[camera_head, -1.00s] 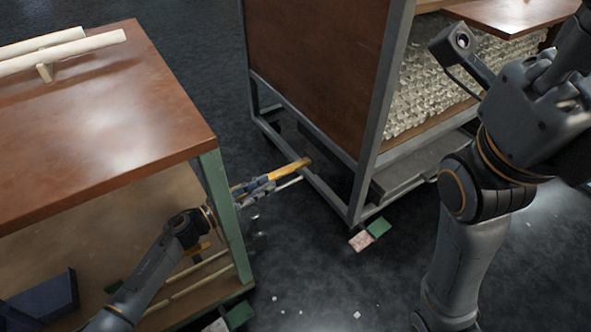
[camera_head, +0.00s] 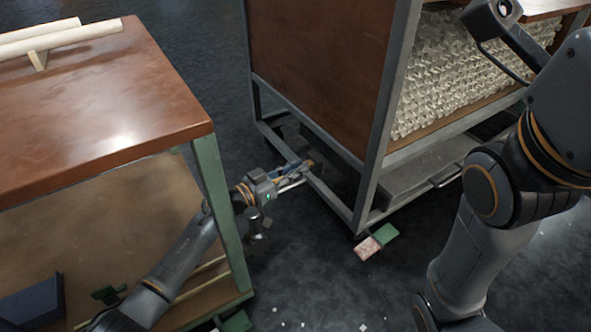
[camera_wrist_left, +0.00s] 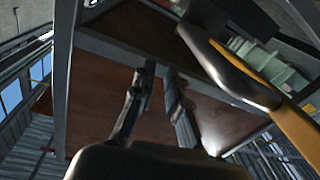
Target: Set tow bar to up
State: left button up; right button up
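The tow bar is a yellow bar at the base of the cart (camera_head: 325,85). Its yellow end (camera_head: 309,162) shows low by the cart's lower frame; my left gripper hides much of the rest. My left gripper (camera_head: 296,173) reaches past the table leg, low down, and overlaps the bar in the head view. In the left wrist view its two fingers (camera_wrist_left: 159,70) stand a little apart with nothing visible between them. A black and orange bar-like part (camera_wrist_left: 262,82) crosses close on the right there. Contact with the bar cannot be told. My right gripper's fingers are not in view.
A wooden table (camera_head: 105,95) with green legs stands at left, close to my left arm; pale tubes (camera_head: 65,42) lie on it. Dark floor lies between.

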pick_arm(q)
grip_shut()
jog(key=shift+c, duration=0.2)
grip_release()
jog(key=o, duration=0.4)
jog(key=v, duration=1.2)
jog(key=shift+c, duration=0.3)
